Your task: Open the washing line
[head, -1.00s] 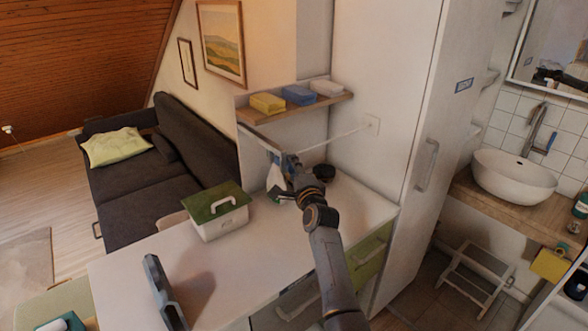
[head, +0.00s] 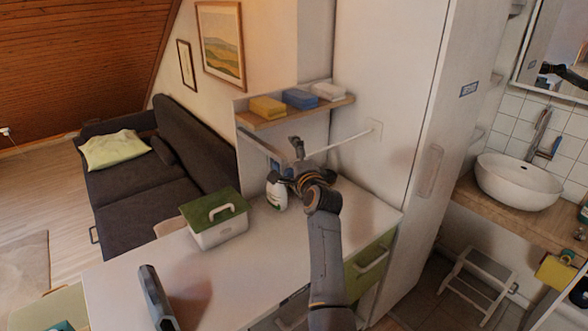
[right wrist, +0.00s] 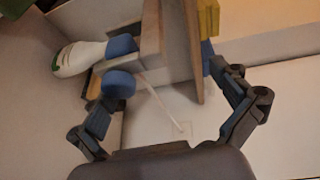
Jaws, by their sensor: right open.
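The washing line shows as a thin pale line (head: 348,139) in the head view. It runs from a plate on the white wall toward the corner under the shelf, where my right gripper hides its other end. In the right wrist view the line (right wrist: 163,105) ends at the wall plate (right wrist: 180,131). My right gripper (head: 285,160) is open under the shelf, its fingers spread apart. In the wrist view the open fingers (right wrist: 168,76) have the line and shelf between them. I cannot tell whether a finger touches the line. My left gripper is not clearly in view.
A wooden shelf (head: 262,121) with yellow, blue and white boxes hangs just above. A spray bottle (head: 277,197) stands on the counter (head: 240,270) beside my right gripper. A green-lidded box (head: 217,232) stands further left. A tall white cabinet (head: 392,150) closes the right side.

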